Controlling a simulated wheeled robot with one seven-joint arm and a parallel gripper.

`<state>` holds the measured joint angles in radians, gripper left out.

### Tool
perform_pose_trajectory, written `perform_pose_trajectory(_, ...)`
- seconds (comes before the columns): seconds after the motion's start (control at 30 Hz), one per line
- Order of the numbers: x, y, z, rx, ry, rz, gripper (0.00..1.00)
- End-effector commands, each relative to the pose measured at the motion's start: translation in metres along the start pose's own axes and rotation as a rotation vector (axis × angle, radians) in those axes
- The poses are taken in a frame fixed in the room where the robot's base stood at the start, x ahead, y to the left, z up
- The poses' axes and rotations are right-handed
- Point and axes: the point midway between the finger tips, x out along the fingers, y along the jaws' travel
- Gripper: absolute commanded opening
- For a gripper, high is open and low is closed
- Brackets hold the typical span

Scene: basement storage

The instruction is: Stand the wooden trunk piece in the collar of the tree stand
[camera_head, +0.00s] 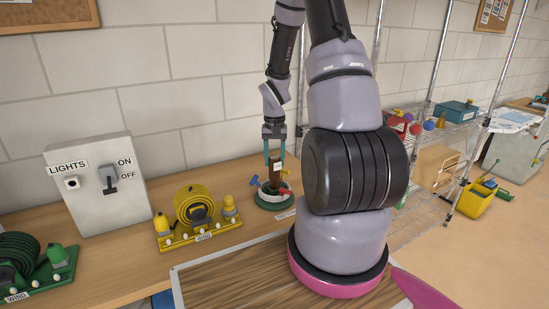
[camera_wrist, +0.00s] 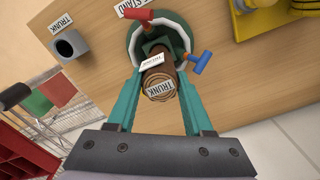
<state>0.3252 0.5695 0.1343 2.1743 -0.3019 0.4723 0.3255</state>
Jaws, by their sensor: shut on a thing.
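The brown wooden trunk piece (camera_head: 275,174) is upright between the teal fingers of my gripper (camera_head: 275,160), which is shut on it. In the wrist view the trunk piece (camera_wrist: 158,82) shows its ringed top end and TRUNK label towards the camera. The green tree stand (camera_head: 268,203) is directly below, with red and blue screws around its collar. In the wrist view the stand (camera_wrist: 130,33) surrounds the far end of the trunk piece. The lower end is hidden by the collar or the fingers, so I cannot tell how deep it sits.
A grey holder (camera_wrist: 68,47) labelled TRUNK stands beside the stand, its opening empty. A yellow reel set (camera_head: 196,212), a green reel set (camera_head: 32,262) and the LIGHTS switch box (camera_head: 97,185) stand left on the wooden bench. A wire shelf (camera_head: 425,205) is at right.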

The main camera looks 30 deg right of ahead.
Motion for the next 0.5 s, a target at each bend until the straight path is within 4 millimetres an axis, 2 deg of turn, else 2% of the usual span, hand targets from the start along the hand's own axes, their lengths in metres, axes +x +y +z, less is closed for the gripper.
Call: perform_pose_trajectory(0.5, 0.013, 0.000, 0.000, -0.001, -0.001, 0.000, 0.00)
